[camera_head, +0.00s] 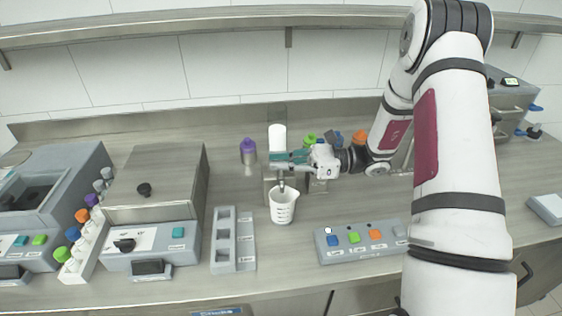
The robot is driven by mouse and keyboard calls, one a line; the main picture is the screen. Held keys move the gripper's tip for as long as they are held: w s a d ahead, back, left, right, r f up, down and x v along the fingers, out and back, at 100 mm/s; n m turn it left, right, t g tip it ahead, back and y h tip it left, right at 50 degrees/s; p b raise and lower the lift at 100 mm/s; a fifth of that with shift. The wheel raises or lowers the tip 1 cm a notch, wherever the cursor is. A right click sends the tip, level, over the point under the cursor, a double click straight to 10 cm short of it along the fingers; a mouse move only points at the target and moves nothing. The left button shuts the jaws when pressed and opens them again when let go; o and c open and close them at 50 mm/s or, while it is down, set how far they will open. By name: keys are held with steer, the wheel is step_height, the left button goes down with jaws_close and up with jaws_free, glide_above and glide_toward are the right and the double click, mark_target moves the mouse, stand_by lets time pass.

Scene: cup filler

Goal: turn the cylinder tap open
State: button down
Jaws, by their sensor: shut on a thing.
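A white upright cylinder (277,137) stands above a grey metal dispenser block (269,185) at the back middle of the counter. My gripper (281,161), with teal fingers, reaches in from the right just below the white cylinder. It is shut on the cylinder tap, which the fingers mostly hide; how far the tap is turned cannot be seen. A small spout (282,186) shows below the fingers. A white measuring cup (284,208) with dark marks stands upright under the spout.
A purple-capped bottle (248,152) stands to the left. Green and orange caps show behind my gripper. A button panel (360,246) lies front right, a grey slotted holder (222,240) front left. Lidded machines (152,205) fill the left. A shelf (200,22) runs above.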

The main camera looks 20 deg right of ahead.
steer(key=m+t+h+p, duration=0.1)
steer(key=t, duration=0.1)
steer(key=m+t+h+p, duration=0.1)
steer(key=m+t, duration=0.1)
steer(key=m+t+h+p, duration=0.1)
steer(key=m+t, duration=0.1)
steer(key=shift+s+r+t+h, duration=0.1)
steer(key=shift+s+t+h, duration=0.15)
steer(key=shift+t+h, duration=0.15)
steer(key=m+t+h+p, duration=0.1)
steer(key=m+t+h, duration=0.1)
steer(key=h, duration=0.1)
steer(key=m+t+h+p, duration=0.2)
steer(key=m+h, duration=0.1)
steer(key=shift+a+t+h, duration=0.15)
steer(key=shift+t+h, duration=0.25)
steer(key=m+t+h+p, duration=0.1)
steer(key=m+h+p, duration=0.2)
steer(key=h, duration=0.2)
steer(key=shift+m+p, duration=0.35)
steer(key=shift+m, duration=0.05)
steer(key=shift+m+h+p, duration=0.6)
steer(key=shift+h+p, duration=0.4)
steer(key=shift+h, duration=0.1)
steer(key=shift+w+m+h+p, duration=0.15)
steer(key=shift+m+h+p, duration=0.25)
steer(key=shift+h+p, duration=0.25)
steer(key=c, duration=2)
jaws_free()
steer(key=shift+o, duration=0.2)
